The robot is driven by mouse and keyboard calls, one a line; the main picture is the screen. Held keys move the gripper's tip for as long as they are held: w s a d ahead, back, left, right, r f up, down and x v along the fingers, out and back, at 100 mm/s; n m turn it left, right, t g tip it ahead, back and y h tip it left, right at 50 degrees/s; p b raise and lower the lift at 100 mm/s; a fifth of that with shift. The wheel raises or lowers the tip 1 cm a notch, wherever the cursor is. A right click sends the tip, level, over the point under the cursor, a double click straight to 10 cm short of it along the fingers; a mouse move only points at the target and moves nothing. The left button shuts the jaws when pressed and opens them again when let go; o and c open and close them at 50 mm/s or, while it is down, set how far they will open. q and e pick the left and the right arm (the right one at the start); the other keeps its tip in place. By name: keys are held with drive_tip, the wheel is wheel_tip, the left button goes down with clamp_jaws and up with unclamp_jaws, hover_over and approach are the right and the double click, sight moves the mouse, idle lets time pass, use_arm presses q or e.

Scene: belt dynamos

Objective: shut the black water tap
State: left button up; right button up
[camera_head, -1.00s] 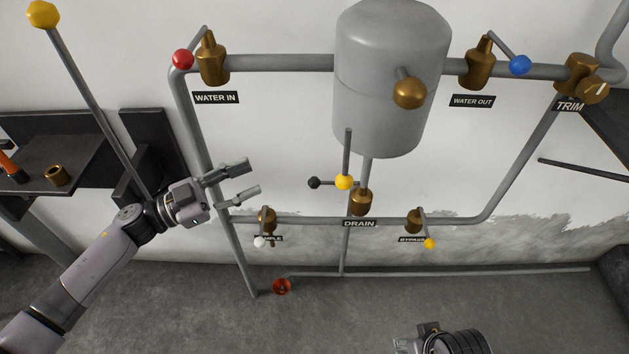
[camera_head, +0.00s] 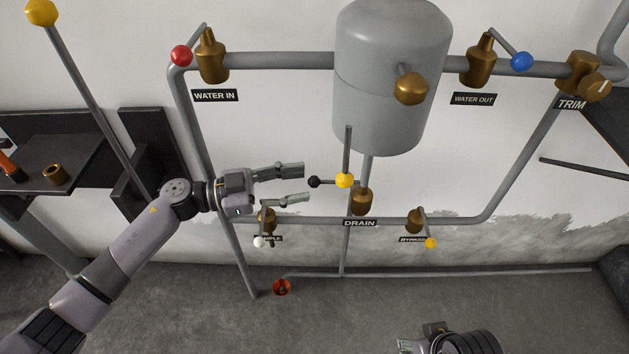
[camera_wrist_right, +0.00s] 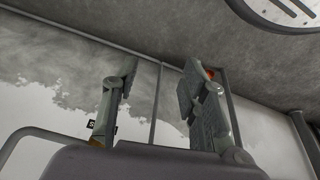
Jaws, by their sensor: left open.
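The black ball knob (camera_head: 314,182) sits at the left end of a horizontal lever on the brass drain valve (camera_head: 362,202), above the DRAIN label. My left gripper (camera_head: 304,184) is open, its fingers pointing right, one above and one below the level of the black knob. The knob is just past the fingertips; contact cannot be told. My right gripper (camera_wrist_right: 162,78) is open and empty in the right wrist view, with wall and floor beyond. Part of my right arm shows at the bottom of the head view.
A yellow knob (camera_head: 344,181) stands close to the black knob's lever. The SAMPLE valve (camera_head: 266,221) with a white knob lies just below my left gripper. The grey tank (camera_head: 390,85) hangs above. Pipes frame the wall area.

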sight(315, 180)
use_arm(q)
drive_tip(key=d, duration=0.3)
drive_tip(key=shift+w+d, duration=0.35)
drive_tip(key=shift+d, duration=0.3)
use_arm(e)
drive_tip(key=shift+v, duration=0.8)
drive_tip(key=shift+s, duration=0.1)
use_arm(q)
clamp_jaws()
use_arm(e)
drive_tip(key=shift+d, duration=0.1)
